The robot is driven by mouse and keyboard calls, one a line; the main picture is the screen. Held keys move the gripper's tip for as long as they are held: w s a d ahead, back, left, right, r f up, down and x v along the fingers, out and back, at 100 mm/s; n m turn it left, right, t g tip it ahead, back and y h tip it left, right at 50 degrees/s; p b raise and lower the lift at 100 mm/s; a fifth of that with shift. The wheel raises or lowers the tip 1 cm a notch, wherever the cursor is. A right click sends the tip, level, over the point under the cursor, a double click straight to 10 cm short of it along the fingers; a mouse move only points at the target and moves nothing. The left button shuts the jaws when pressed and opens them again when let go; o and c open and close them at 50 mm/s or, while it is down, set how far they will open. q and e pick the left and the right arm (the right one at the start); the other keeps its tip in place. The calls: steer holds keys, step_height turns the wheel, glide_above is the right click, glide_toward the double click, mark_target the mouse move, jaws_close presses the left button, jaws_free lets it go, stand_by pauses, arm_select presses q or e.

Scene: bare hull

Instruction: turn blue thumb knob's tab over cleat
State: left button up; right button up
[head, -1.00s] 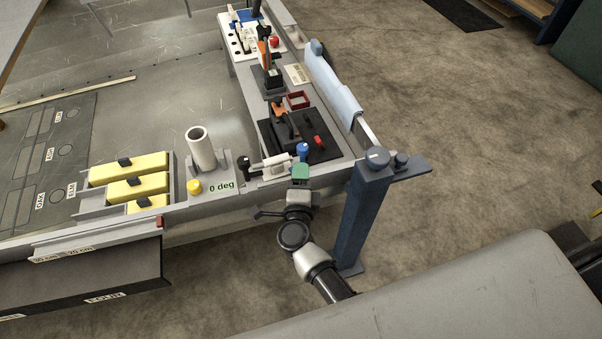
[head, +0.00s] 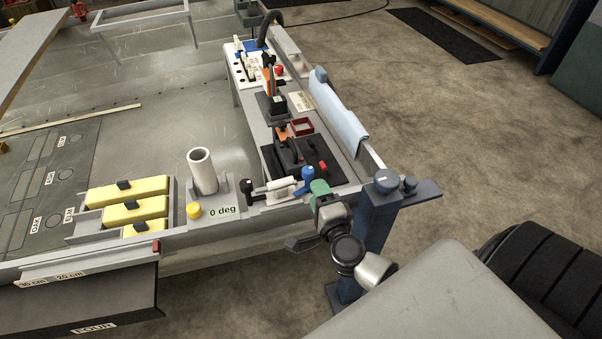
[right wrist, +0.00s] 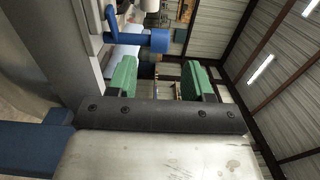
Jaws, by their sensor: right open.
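The blue thumb knob (head: 308,173) stands at the near corner of the bench, at the right end of a white cylindrical part (head: 278,184). In the right wrist view a blue knob with a tab-like arm (right wrist: 153,40) shows ahead of the fingers, above the gap between them. My right gripper (head: 319,187) is just right of and in front of the knob. Its green-tipped fingers (right wrist: 160,78) are apart with nothing between them. I cannot make out the cleat for certain. My left gripper is not in view.
A dark blue post (head: 375,225) with round caps stands right of the gripper. A black plate with a red knob (head: 322,167) lies behind. A grey tube (head: 202,172) and yellow blocks (head: 135,210) stand to the left. Open floor lies beyond the right rail.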

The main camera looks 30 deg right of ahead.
mark_target(310, 177)
steer(key=x, duration=0.6)
steer(key=shift+w+d, duration=0.1)
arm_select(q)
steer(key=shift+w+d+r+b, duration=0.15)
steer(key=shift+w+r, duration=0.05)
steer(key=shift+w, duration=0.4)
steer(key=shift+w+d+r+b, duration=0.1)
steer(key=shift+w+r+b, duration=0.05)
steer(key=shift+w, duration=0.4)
arm_select(e)
steer(key=shift+x, duration=0.8)
steer(key=shift+c, duration=0.3)
